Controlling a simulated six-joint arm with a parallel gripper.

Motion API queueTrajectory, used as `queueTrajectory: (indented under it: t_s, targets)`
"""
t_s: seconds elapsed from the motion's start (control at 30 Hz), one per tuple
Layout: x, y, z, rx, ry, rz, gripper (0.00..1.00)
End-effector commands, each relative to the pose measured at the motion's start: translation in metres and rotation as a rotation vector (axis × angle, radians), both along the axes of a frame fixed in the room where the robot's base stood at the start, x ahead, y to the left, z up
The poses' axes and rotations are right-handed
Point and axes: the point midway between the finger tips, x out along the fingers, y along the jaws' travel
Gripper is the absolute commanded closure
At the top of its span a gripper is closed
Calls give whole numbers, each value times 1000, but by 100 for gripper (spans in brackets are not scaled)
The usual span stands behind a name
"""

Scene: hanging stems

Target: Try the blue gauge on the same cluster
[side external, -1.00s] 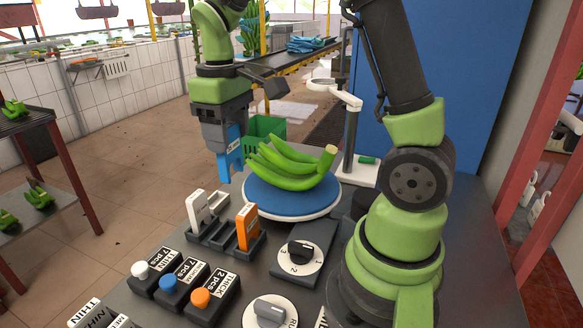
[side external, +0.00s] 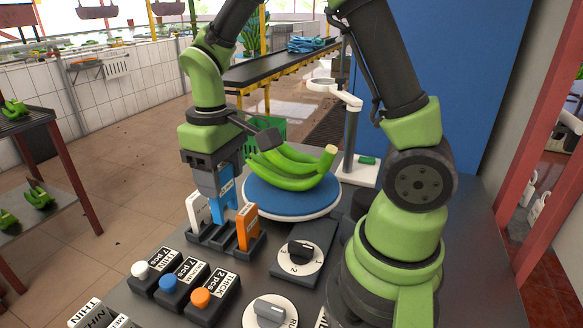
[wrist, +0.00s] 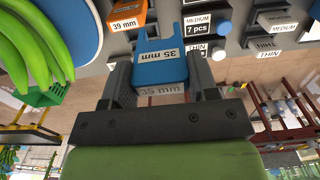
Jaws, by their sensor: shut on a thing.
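My gripper (side external: 222,187) is shut on the blue gauge (side external: 226,207), which reads 35 mm in the wrist view (wrist: 160,68). The gauge points down, at or just above the middle slot of the gauge rack (side external: 211,238); I cannot tell whether it is seated. The white gauge (side external: 196,211) and the orange 39 mm gauge (side external: 247,228) stand in the rack on either side. The green banana cluster (side external: 293,172) lies on the round blue pad (side external: 290,204), behind and right of the gripper, apart from it.
White, blue and orange buttons (side external: 169,283) with labels sit in front of the rack. A dial (side external: 300,254) is to its right and another (side external: 269,312) nearer. A stand with a white ring (side external: 322,85) rises behind the pad. A green crate (side external: 266,131) is beyond.

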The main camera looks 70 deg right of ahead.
Motion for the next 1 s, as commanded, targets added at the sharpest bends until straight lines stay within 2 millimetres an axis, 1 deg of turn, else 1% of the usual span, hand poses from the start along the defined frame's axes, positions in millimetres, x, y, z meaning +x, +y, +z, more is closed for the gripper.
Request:
queueTrajectory:
  t_s: [0.13,0.23,1.0]
  targets:
    - [0,0,1,0,-1,0,67]
    - [1,0,6,0,-3,1,67]
    - [1,0,55,0,-3,0,67]
